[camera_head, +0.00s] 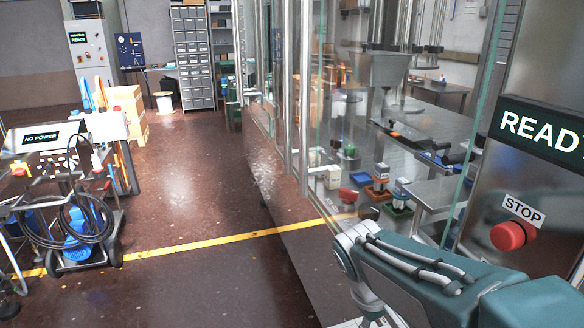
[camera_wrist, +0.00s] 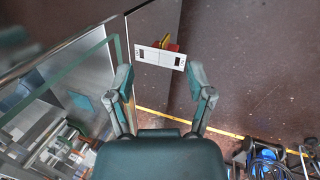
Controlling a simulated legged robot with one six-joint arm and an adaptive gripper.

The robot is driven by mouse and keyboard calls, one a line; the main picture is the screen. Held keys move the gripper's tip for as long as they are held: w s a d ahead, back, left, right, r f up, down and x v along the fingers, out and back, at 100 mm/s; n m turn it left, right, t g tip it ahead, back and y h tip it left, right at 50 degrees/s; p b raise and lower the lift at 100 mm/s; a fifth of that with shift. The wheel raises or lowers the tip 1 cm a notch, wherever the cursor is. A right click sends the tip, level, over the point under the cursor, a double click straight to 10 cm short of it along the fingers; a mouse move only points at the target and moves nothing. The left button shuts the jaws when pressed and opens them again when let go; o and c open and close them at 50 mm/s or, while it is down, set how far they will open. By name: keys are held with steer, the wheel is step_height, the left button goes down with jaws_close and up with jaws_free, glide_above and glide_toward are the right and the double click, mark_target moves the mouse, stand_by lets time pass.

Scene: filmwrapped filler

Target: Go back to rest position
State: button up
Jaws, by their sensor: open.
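My gripper (camera_wrist: 159,76) shows in the wrist view with its two teal fingers spread wide apart. Nothing is held between them. A white panel with two dark rectangles (camera_wrist: 160,58), with red and yellow parts behind it, appears just beyond the fingertips, apart from them as far as I can see. In the head view my teal arm reaches in from the lower right along the glass-walled machine; the gripper itself is not visible there.
The machine's glass (camera_head: 440,130) and a red STOP button (camera_head: 508,236) stand close to my arm. A yellow floor line (camera_head: 205,246) crosses the dark floor. A cart with hoses (camera_head: 75,215) stands at left. The central aisle is clear.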

steer(key=s+r+m+t+y, duration=0.3)
steer(key=s+r+m+t, duration=0.1)
steer(key=s, duration=0.5)
steer(key=shift+s+a+r+m+t+y, duration=0.2)
steer(key=shift+s+r+m+t+y, duration=0.1)
steer(key=shift+s+r+m+t, duration=0.15)
steer(key=shift+w, duration=0.15)
steer(key=shift+c, duration=0.3)
